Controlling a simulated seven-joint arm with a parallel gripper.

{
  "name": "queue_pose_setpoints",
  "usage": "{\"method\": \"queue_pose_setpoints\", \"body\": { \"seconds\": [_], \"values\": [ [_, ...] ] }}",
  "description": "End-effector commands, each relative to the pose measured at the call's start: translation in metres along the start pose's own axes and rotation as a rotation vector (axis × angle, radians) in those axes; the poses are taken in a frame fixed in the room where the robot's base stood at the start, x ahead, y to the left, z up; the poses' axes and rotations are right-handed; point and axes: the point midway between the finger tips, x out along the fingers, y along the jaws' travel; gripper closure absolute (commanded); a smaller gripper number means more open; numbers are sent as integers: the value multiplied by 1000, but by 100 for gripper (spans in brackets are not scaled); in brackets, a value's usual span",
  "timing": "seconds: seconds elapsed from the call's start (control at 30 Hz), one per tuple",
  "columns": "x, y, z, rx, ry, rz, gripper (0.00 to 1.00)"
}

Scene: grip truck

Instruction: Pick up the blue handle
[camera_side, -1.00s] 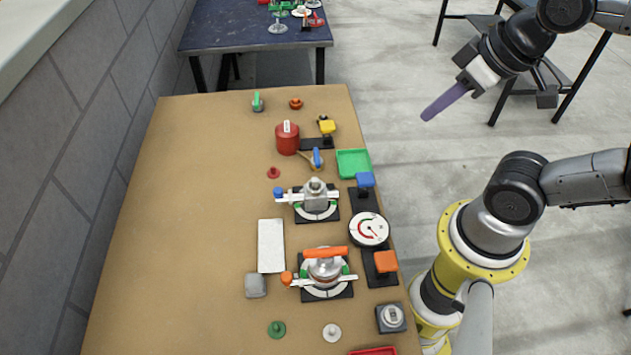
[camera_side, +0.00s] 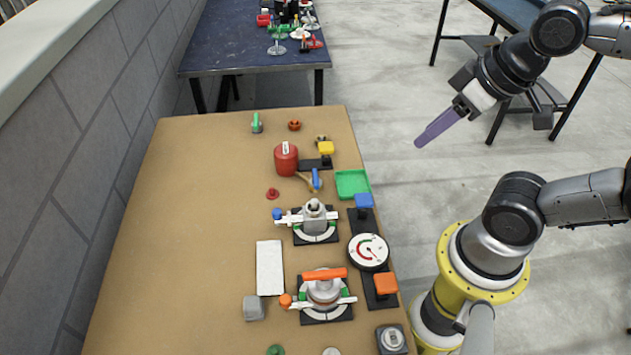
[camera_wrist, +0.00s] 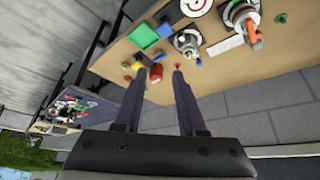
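Several blue parts show on the tan table (camera_side: 190,230). A small upright blue handle (camera_side: 316,179) stands beside a thin wooden piece, near the red canister (camera_side: 286,160). A blue block-shaped handle (camera_side: 364,201) sits on a black base at the right edge. A blue ball (camera_side: 277,214) ends the lever of the far valve. I cannot tell which one the task names. My gripper (camera_side: 419,144) hangs in the air right of the table, well apart from all of them. In the wrist view my gripper (camera_wrist: 160,75) shows two dark fingers spread apart with nothing between them.
A round gauge (camera_side: 368,251), an orange block handle (camera_side: 385,284) and a valve with an orange bar (camera_side: 324,275) stand nearer. The table's left half is clear. A grey block wall (camera_side: 70,170) runs along the left.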

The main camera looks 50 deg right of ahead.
Motion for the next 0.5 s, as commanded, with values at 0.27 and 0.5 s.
{"method": "queue_pose_setpoints", "body": {
  "seconds": [0.27,0.5],
  "values": [
    [0,0,0,0,0,0,27],
    [0,0,0,-28,0,0,27]
  ]
}}
